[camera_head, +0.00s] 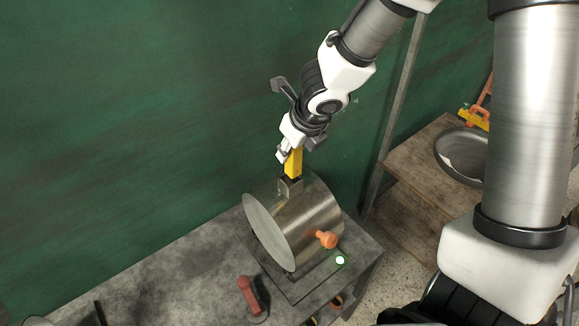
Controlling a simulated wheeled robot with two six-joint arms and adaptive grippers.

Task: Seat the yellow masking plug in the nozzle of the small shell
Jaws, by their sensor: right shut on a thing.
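The small shell (317,217) is a shiny metal drum lying on its side on a grey bench, with its flat round end facing lower left. My right gripper (287,153) comes down from the upper right and is shut on the yellow masking plug (294,165). The plug is upright, with its lower end at the nozzle's mouth. I cannot tell whether that end is inside the nozzle or just above it. The fingers partly hide the plug's top. My left gripper is not in view.
An orange knob (326,239) sticks out from the shell's side. A red-handled object (249,293) stands near the bench's front edge. The grey bench (180,275) is mostly bare on the left. A metal bowl (462,151) sits on a wooden table (411,160) at right.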

